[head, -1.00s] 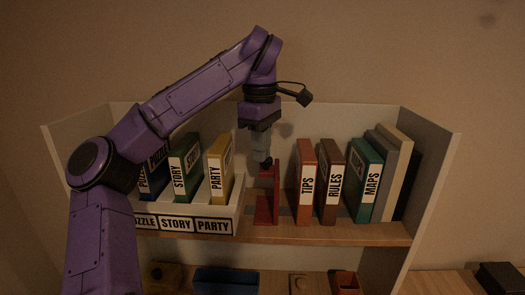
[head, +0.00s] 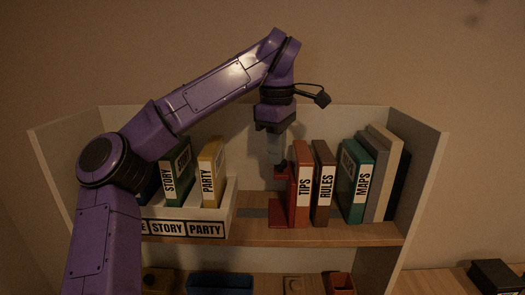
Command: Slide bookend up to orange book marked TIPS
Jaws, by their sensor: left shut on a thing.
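The red bookend (head: 277,213) stands upright on the shelf, just left of the orange book marked TIPS (head: 302,187). Its upright plate appears right up against the book's left side, with no clear gap showing. My left gripper (head: 279,166) reaches down from above and is shut on the upper part of the bookend. The fingertips are dark and partly hard to make out. The TIPS book stands upright. My right gripper is not in view.
The brown RULES book (head: 323,185), teal MAPS book (head: 359,185) and several plain books stand to the right. A white holder (head: 225,213) with the STORY (head: 177,175) and PARTY (head: 211,174) books is at left. Bare shelf (head: 250,223) lies between holder and bookend.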

